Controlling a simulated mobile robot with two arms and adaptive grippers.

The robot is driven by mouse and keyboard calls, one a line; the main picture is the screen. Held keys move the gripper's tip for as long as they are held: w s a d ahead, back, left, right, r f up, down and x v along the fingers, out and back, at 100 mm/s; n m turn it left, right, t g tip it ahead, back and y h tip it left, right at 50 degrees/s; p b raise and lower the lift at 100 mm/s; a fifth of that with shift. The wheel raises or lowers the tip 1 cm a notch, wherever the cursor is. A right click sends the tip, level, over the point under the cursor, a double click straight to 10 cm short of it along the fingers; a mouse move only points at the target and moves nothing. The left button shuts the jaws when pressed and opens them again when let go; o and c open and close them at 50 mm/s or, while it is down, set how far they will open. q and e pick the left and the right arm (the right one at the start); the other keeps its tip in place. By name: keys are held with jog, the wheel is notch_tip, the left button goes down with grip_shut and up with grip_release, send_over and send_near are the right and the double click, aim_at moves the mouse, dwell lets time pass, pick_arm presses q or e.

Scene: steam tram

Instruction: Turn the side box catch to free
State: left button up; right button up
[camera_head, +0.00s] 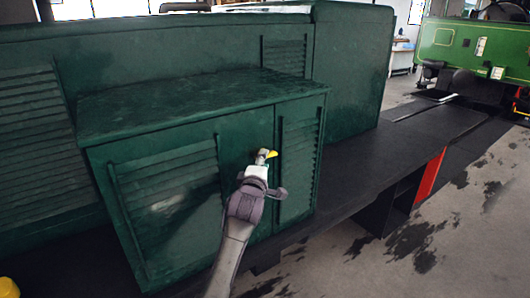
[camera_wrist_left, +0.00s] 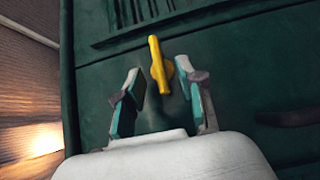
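The side box (camera_head: 165,190) is a dark green cabinet with louvred doors, standing on a black running board in the head view. Its catch (camera_head: 271,154) is a small yellow lever on the front, near the seam between the doors. In the left wrist view the yellow catch (camera_wrist_left: 158,66) is a narrow bar on a round hub. My left gripper (camera_head: 262,158) is at the catch, partly covering it. In the left wrist view my left gripper (camera_wrist_left: 164,88) is open, one finger on each side of the catch, with gaps to both. My right gripper is not in view.
The black running board (camera_head: 432,135) extends to the right past the box, with a red-edged opening (camera_head: 429,176) below. A green vehicle (camera_head: 470,45) stands at the back right. A dark handle-like shape (camera_wrist_left: 285,117) shows on the panel. The stained floor at the right is clear.

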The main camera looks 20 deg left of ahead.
pick_arm(q)
jog(key=shift+w+a, duration=0.15)
jog(key=shift+w, duration=1.25)
grip_shut()
